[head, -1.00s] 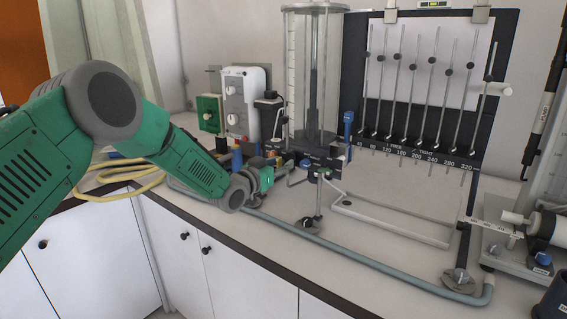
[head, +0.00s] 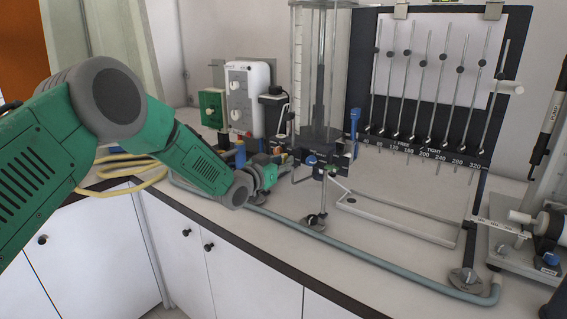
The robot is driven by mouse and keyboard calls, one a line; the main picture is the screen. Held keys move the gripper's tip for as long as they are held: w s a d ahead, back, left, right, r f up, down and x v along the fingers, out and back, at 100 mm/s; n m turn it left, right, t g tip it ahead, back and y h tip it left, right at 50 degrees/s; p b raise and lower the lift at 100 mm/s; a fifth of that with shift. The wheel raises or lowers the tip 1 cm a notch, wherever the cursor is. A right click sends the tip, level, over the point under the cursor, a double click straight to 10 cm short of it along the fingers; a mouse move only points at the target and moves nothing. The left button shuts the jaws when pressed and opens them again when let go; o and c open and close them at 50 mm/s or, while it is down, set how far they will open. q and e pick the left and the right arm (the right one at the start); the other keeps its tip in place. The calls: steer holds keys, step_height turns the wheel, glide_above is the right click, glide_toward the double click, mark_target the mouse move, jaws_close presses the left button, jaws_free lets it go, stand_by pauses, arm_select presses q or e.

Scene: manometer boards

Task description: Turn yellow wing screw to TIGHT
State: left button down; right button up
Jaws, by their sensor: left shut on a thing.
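My left arm comes in from the left, and its gripper (head: 284,160) is at the foot of the clear column, left of the manometer board (head: 355,80). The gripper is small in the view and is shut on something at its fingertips. I take this to be the yellow wing screw, but the fingers and wrist hide it and I cannot make out its wings or which way they point. The words FREE and TIGHT stand on the board's dark scale strip (head: 425,153). My right gripper is not in view.
A clear column (head: 318,70) stands behind the gripper, with a grey box (head: 250,95) and a green box (head: 212,108) to its left. A blue knob (head: 310,160) is just right of the gripper. A grey-blue pipe (head: 370,260) runs along the bench front.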

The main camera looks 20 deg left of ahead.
arm_select(q)
steer(key=shift+w+r, duration=0.1)
steer(key=shift+r, duration=0.3)
steer(key=shift+a+r+m+b, duration=0.15)
steer(key=shift+m+b, duration=0.25)
steer(key=shift+m, duration=0.2)
stand_by(0.9)
steer(key=c, duration=1.7)
jaws_free()
steer(key=shift+f, duration=0.25)
steer(key=shift+s+f, duration=0.1)
steer(key=shift+s, duration=0.25)
steer(key=v, duration=1.1)
steer(key=shift+s, duration=0.15)
